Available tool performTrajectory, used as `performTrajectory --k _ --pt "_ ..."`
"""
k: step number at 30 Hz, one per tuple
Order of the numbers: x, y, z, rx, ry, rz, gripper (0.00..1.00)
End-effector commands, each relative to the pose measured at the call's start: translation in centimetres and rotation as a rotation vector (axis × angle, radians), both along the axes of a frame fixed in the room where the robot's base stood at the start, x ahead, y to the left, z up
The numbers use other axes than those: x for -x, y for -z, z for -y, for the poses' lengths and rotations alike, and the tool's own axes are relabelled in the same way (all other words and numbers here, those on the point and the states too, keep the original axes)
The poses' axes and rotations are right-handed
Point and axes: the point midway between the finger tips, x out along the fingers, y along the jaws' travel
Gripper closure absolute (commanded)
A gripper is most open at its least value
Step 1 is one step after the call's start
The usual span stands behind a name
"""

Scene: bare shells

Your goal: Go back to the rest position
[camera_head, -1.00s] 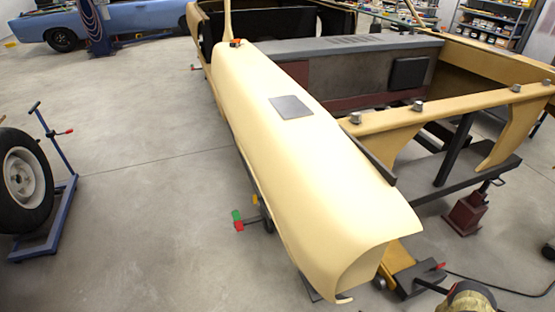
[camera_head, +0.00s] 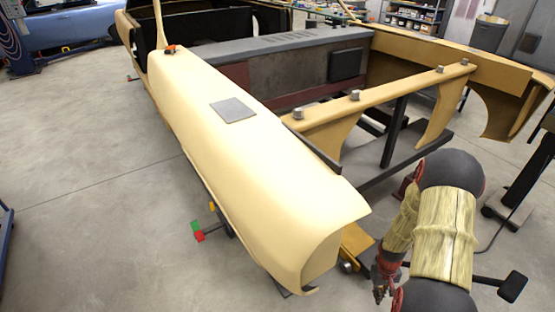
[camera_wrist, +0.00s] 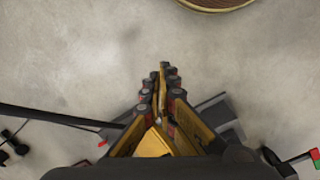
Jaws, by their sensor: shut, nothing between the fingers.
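My gripper (camera_wrist: 163,75) shows in the wrist view with its fingers drawn together and nothing visible between the tips. It hangs over grey concrete floor. In the head view my arm, in a pale yellow sleeve, is folded at the lower right, with a dark and red part of it low beside the cream fender (camera_head: 270,170). The arm stands to the right of the fender's front end, with a gap seen between them. Whether the fingertips show in the head view I cannot tell.
A grey square plate (camera_head: 233,110) lies on the fender. A tan inner panel (camera_head: 385,95) with several metal knobs stands behind. A yellow and dark stand (camera_head: 355,243) is low by the fender's front. In the wrist view a tan curved edge (camera_wrist: 215,4) shows at the top.

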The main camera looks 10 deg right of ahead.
Motion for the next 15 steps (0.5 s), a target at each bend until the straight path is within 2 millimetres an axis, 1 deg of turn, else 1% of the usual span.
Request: performTrajectory --k 1,2,3,5,6,8,9,11,12,14,15 --pt "-0.3 -3.0 -0.6 0.01 0.011 -0.007 1.0" --pt "-0.3 -4.5 -1.0 0.014 0.018 -0.014 1.0" --pt "-0.2 -6.4 -1.7 0.016 0.029 -0.023 1.0" --pt "-0.1 -9.3 -2.7 0.02 0.043 -0.032 1.0" --pt "0.0 -11.2 -3.5 0.021 0.053 -0.037 1.0" --pt "0.3 -13.9 -4.7 0.023 0.063 -0.039 1.0" --pt "0.4 -15.7 -5.5 0.023 0.071 -0.039 1.0" --pt "0.8 -18.2 -6.9 0.021 0.079 -0.037 1.0" --pt "1.0 -19.9 -7.9 0.02 0.083 -0.033 1.0" --pt "1.5 -22.2 -9.3 0.018 0.088 -0.026 1.0" --pt "1.8 -23.7 -10.3 0.016 0.09 -0.018 1.0"
